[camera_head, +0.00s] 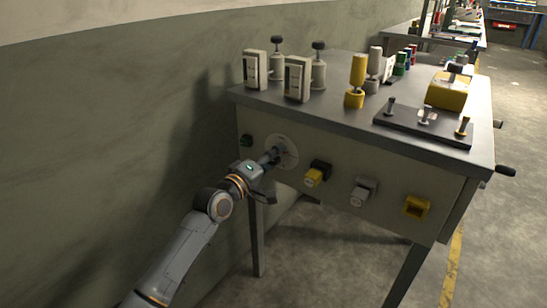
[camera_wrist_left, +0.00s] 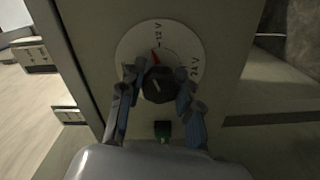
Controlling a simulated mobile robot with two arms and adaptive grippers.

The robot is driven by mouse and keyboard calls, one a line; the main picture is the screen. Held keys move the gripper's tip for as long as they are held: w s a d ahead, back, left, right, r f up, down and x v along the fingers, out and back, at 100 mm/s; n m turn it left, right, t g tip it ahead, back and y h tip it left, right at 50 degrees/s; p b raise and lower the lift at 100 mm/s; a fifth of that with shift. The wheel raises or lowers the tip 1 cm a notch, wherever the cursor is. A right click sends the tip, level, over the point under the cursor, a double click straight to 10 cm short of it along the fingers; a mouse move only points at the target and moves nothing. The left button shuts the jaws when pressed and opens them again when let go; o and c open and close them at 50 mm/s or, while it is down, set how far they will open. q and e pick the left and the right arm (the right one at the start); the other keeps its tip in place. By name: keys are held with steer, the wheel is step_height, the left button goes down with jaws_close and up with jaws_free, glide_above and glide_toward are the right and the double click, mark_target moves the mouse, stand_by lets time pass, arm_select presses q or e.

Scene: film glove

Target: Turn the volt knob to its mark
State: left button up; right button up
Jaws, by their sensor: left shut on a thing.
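The volt knob (camera_wrist_left: 158,85) is a dark round knob on a white dial plate (camera_wrist_left: 128,50) on the front panel of the workbench. In the left wrist view the dial carries "12 V" at the top and "24 V" at the right, with a red mark near 12 V. A light line on the knob points up and slightly left. My left gripper (camera_wrist_left: 157,92) is shut on the knob, one finger on each side. In the head view my left gripper (camera_head: 272,157) reaches the dial plate (camera_head: 287,151) and hides most of the knob. My right gripper is not in view.
The workbench (camera_head: 350,115) carries white boxes, a yellow-handled post (camera_head: 355,85) and a black bar with levers (camera_head: 420,122). Yellow and grey switches (camera_head: 317,173) sit right of the dial. A wall stands at left.

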arm_select(q)
steer(key=m, duration=0.3)
steer(key=shift+m, duration=0.9)
steer(key=m+p, duration=0.1)
steer(key=m, duration=0.1)
steer(key=shift+m, duration=0.8)
steer(key=m+p, duration=0.2)
steer(key=m, duration=0.3)
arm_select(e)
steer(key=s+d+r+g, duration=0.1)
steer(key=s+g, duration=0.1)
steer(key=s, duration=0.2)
arm_select(q)
steer(key=m+p, duration=0.3)
steer(key=m, duration=0.3)
steer(key=shift+m, duration=0.4)
steer(key=shift+m+p, duration=0.3)
steer(key=shift+m, duration=0.6)
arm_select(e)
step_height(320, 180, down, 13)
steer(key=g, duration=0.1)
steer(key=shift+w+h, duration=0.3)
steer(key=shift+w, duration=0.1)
arm_select(q)
steer(key=shift+f, duration=0.1)
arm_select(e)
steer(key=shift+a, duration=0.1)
